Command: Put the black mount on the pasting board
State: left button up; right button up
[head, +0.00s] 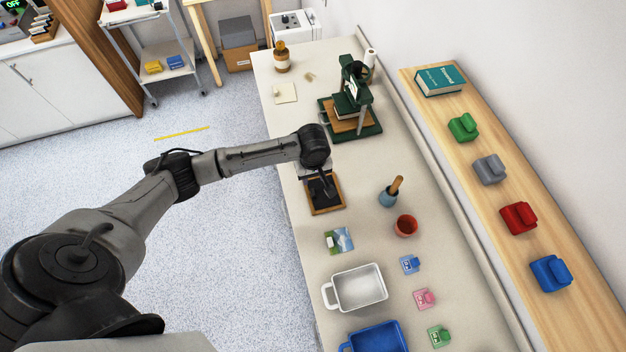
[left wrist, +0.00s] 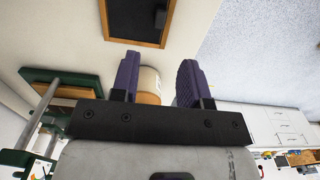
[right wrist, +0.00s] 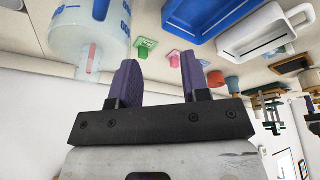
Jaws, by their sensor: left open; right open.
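A wood-edged board (head: 313,211) lies on the bench with a flat black panel (head: 316,190) inside its edge; I take these for the pasting board and the black mount. In the left wrist view the black panel (left wrist: 125,15) shows at the top, with a small dark grip-like piece (left wrist: 160,18) on it. My left gripper (head: 327,188) is above the board, open and empty; its fingers (left wrist: 156,68) are apart from the panel. My right gripper (right wrist: 158,65) is open and empty, and is outside the head view.
A green press (head: 350,105) stands behind the board. A picture card (head: 339,240), white tray (head: 357,288), blue tray (head: 376,338), red pot (head: 405,226) and blue pot (head: 388,198) are nearby. A shelf (head: 490,140) with coloured blocks runs along the right.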

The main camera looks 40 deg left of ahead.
pick_arm(q)
jog(key=s+d+f+m+t+h, duration=0.2)
jog(key=s+d+m, duration=0.6)
jog(key=s+d, duration=0.4)
jog(key=s+a+r+m+y, duration=0.1)
jog(key=s+a+r+m, duration=0.1)
jog(key=s, duration=0.5)
jog(key=s+a+r+m+t, duration=0.1)
jog(key=s+a+r+m, duration=0.1)
jog(key=s, duration=0.4)
jog(key=shift+s+r+m+t+y, duration=0.3)
jog(key=shift+s+r+m+y, duration=0.15)
jog(key=shift+m, duration=0.35)
jog(key=shift+w, duration=0.1)
